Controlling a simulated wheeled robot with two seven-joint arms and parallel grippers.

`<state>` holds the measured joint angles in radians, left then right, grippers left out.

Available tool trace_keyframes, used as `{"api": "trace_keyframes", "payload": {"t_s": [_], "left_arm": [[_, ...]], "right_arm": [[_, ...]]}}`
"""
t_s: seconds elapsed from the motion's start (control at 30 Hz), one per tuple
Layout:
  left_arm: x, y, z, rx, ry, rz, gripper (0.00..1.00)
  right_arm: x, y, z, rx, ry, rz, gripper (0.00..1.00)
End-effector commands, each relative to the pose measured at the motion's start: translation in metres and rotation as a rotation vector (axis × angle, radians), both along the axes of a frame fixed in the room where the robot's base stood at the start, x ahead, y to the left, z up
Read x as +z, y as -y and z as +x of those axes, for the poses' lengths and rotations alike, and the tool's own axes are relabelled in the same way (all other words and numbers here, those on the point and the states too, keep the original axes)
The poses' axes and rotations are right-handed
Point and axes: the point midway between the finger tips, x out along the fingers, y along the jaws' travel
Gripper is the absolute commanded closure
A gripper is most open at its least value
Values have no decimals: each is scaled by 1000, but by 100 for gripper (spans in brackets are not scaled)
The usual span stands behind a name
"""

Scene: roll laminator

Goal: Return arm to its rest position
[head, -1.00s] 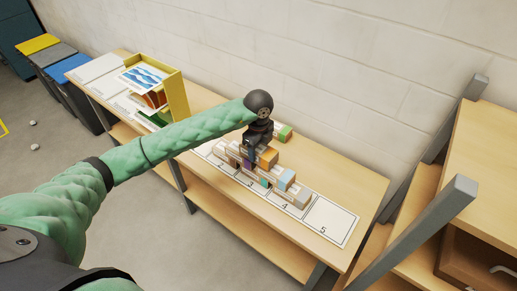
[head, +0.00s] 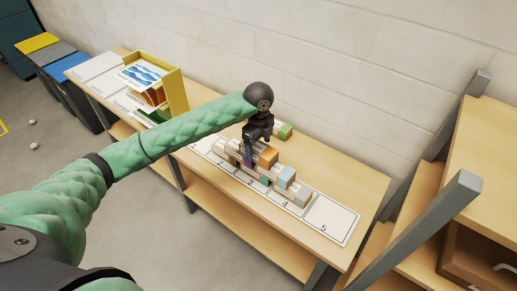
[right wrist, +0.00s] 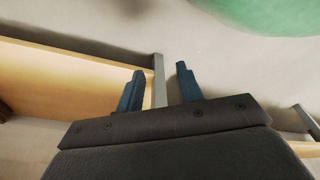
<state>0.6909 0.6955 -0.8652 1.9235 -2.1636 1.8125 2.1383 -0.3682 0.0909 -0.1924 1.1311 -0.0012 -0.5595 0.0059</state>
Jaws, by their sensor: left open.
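My left arm reaches from the left over the wooden table (head: 345,185) in the head view. Its gripper (head: 249,152) points down, open, just above or among several small coloured blocks and white pieces. An orange block (head: 268,157), a light blue block (head: 287,177) and a green block (head: 285,131) lie close by. Whether the fingers touch any piece cannot be told. My right gripper (right wrist: 160,70) shows only in the right wrist view, with its two blue fingers apart and nothing between them.
Numbered cards line the table's front, with card 5 (head: 331,219) bare. A yellow holder (head: 175,92) with pictures stands at the table's left. A block wall runs behind. A wooden unit with grey posts (head: 455,197) stands at the right. Bins (head: 65,70) stand at the far left.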

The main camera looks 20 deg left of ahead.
Motion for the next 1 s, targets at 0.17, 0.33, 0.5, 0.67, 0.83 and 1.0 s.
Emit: {"api": "trace_keyframes", "payload": {"t_s": [0.17,0.33,0.5,0.67,0.83,1.0], "left_arm": [[23,0,1,-1,3,-1,20],[44,0,0,-1,2,-1,20],[56,0,0,0,2,-1,20],[60,0,0,-1,0,0,20],[52,20,-7,-56,-5,-84,20],[40,87,-35,-220,-1,-385,20]], "right_arm": [[15,-10,12,-6,-13,8,64],[31,-17,19,-10,-23,13,64],[41,-20,23,-13,-31,15,64],[44,-21,24,-13,-34,15,64],[44,-20,24,-13,-34,15,64],[44,-20,24,-13,-34,15,64]]}}
